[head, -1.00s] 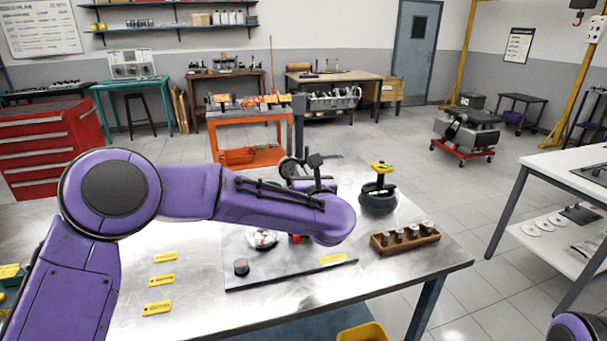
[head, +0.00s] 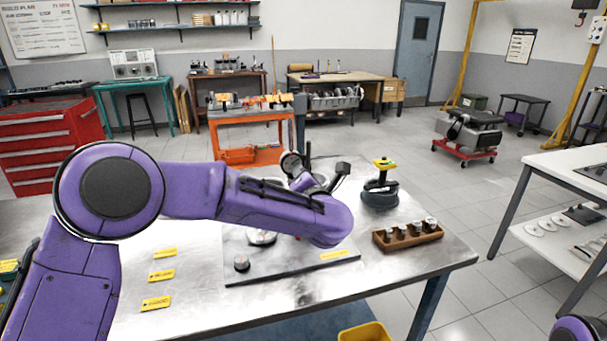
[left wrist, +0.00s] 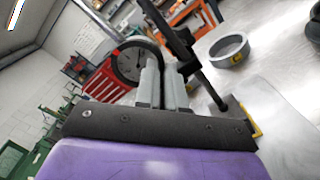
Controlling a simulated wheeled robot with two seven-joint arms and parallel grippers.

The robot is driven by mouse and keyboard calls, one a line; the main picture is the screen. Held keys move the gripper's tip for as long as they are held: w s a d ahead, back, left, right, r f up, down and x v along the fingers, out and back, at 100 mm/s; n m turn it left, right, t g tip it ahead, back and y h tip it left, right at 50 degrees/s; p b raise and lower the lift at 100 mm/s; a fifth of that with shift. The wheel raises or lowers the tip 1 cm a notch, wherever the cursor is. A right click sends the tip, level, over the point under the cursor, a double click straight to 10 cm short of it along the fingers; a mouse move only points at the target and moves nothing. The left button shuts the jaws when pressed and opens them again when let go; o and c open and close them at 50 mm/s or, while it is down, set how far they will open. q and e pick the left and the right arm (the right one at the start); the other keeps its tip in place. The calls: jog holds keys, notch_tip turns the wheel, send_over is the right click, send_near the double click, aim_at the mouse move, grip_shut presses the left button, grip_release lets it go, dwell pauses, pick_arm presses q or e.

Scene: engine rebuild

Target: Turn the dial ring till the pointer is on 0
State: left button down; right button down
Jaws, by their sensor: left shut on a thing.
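The dial gauge (left wrist: 131,64) shows in the left wrist view as a round grey face in a dark ring, with a small red mark at its upper left rim. The pointer and figures are too small to read. My left gripper (left wrist: 162,72) is shut on the edge of the dial ring, its two grey fingers close together. In the head view the round dial (head: 292,164) shows just beyond my purple left wrist, which hides the fingers. A dark post with a yellow-edged foot (left wrist: 185,50) stands right of the fingers in the left wrist view. My right gripper is out of view.
The steel table (head: 200,305) carries a dark plate (head: 285,273) with a small knob (head: 241,263). A wooden rack (head: 408,240) with several metal parts and a black round stand (head: 380,195) are at right. A grey ring (left wrist: 229,52) stands beyond the fingers.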

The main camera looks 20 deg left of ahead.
pick_arm(q)
jog(key=m+p, duration=0.1)
jog(key=m, duration=0.2)
jog(key=s+a+m+p, duration=0.1)
jog(key=m, duration=0.3)
jog(key=a+m+p, duration=0.1)
jog(key=m+p, duration=0.1)
jog(key=m, duration=0.2)
jog(key=shift+s+f, duration=0.25)
jog(key=shift+f, duration=0.1)
jog(key=shift+s+a+f+m+p, duration=0.15)
jog(key=shift+m+p, duration=0.3)
jog(key=shift+m, duration=0.45)
jog(key=c, duration=1.3)
grip_release()
